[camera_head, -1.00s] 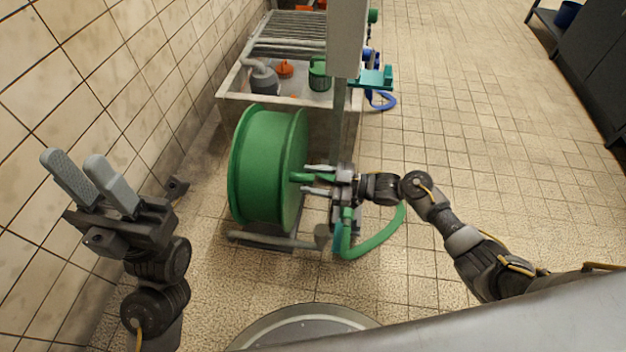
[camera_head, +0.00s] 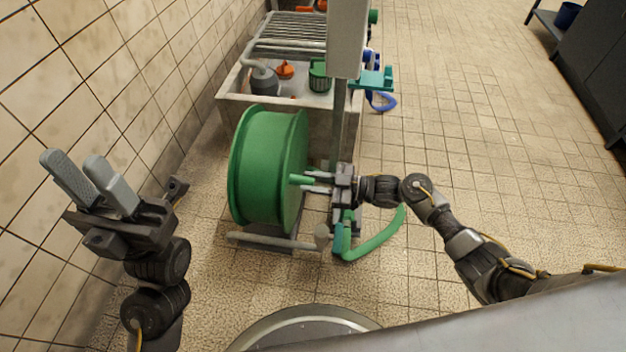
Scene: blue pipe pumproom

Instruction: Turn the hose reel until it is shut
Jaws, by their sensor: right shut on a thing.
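The hose reel is a large green drum (camera_head: 268,165) on a low grey metal stand (camera_head: 268,241), left of the middle in the head view. A short green handle (camera_head: 301,180) sticks out from its right side. My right gripper (camera_head: 312,183) reaches in from the right and is shut on this handle. Its fingers and wrist hide part of the handle and the reel's right face. A green hose (camera_head: 378,240) curves on the floor below my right wrist. My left gripper (camera_head: 92,178) is raised at the left, open and empty, well apart from the reel.
A tiled wall (camera_head: 90,70) runs along the left. Behind the reel stands a sink (camera_head: 290,100) holding an orange item (camera_head: 285,69) and a green container (camera_head: 320,76). A grey post with a box (camera_head: 346,40) rises behind my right gripper. Open floor lies to the right.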

